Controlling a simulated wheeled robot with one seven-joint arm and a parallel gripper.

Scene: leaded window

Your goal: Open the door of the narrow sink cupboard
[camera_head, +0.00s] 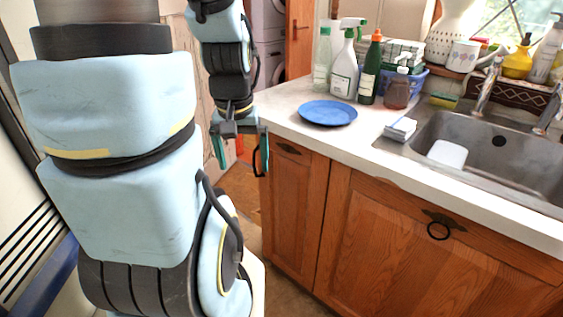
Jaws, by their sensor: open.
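The narrow sink cupboard has a brown wooden door (293,215) at the left end of the counter. It looks shut. A dark metal handle plate (288,148) sits near its top; I cannot make out a ring hanging from it. My gripper (240,165) points down just left of the cupboard, with its two teal-lined fingers spread apart and nothing seen between them. Its right finger overlaps the door's left edge in the picture. I cannot tell whether it touches the door.
A wider cupboard door (400,250) with a black ring pull (438,231) stands to the right. The pale countertop (345,150) juts above both doors and holds a blue plate (328,113), several bottles and a sink (480,150). Wooden floor (238,195) shows left of the cupboard.

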